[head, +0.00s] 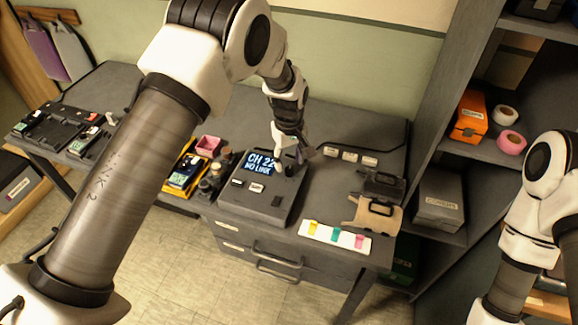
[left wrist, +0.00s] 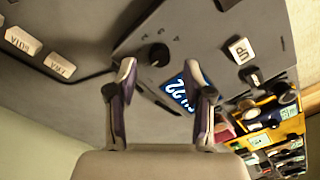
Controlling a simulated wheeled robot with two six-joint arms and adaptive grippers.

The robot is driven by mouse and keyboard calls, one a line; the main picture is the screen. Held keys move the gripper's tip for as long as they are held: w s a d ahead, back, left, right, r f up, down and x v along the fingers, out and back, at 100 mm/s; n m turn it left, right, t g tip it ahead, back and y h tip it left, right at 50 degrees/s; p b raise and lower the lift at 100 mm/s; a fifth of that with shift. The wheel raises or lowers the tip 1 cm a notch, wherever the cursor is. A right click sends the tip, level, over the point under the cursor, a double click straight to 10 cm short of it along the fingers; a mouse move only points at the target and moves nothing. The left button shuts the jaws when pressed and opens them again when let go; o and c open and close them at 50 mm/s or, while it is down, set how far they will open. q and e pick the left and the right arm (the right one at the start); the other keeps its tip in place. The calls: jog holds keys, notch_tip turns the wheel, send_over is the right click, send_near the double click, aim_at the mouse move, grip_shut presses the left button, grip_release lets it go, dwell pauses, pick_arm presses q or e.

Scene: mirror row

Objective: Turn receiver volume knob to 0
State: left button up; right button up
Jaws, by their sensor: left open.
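The receiver (head: 235,200) is a dark grey box on the desk. Its lit display (head: 259,163) reads CH 22 NO LINK. My left gripper (head: 294,158) is over the receiver's back right part, beside the display. In the left wrist view the open fingers (left wrist: 165,82) have nothing between them that I can see held. The round black volume knob (left wrist: 153,55) stands on the receiver face just beyond the fingertips, with small marks around it. Its pointer is too dark to read. In the head view the knob is mostly hidden by the gripper. My right gripper is out of view.
A white card with colored tabs (head: 328,235) lies right of the receiver. A yellow case (head: 186,170) and dark knobs stand to the left. A shelf unit (head: 440,100) borders the desk at right.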

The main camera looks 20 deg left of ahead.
aim_at(289, 170)
pick_arm(q)
notch_tip(289, 170, up, 9)
jog(key=shift+f, duration=0.2)
dwell(0.3)
